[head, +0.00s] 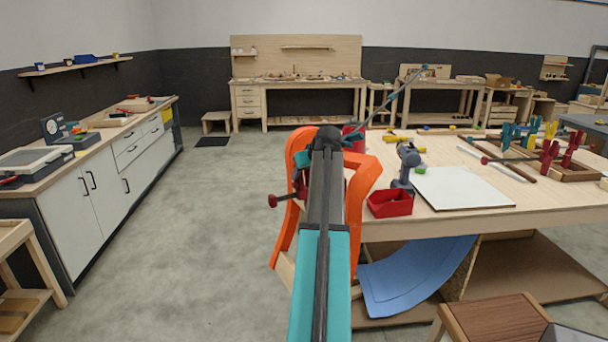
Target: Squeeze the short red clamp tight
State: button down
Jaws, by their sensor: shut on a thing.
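An orange chair form (368,176) stands at the left end of the workbench, its two curved sides showing on either side of my arm. A short red clamp (272,201) shows at the form's left side. Its dark red knob sticks out to the left, and the rest is partly behind my arm. A long thin bar clamp with teal ends (398,98) slants up to the right from behind the form's top. My teal and black arm reaches straight over the form. My gripper's fingers are hidden behind the arm, so its hold on the clamp does not show.
The workbench (455,215) holds a red bin (390,203), a grey drill (407,162), a white board (460,188) and several coloured clamps. A blue curved sheet (410,275) leans below it. A wooden stool (500,322) stands at front right. The floor to the left is clear.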

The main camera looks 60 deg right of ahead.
jog(key=shift+s+a+f, duration=0.1)
jog(key=shift+s+f, duration=0.05)
jog(key=shift+f, duration=0.2)
jog(key=shift+s+r+b, duration=0.1)
jog(key=shift+b, duration=0.4)
jog(key=c, duration=1.2)
grip_release()
jog(key=shift+o, duration=0.2)
jog(key=shift+r, duration=0.1)
jog(key=shift+s+d+r, duration=0.1)
jog(key=shift+s+d, duration=0.05)
jog(key=shift+d, duration=0.3)
grip_shut()
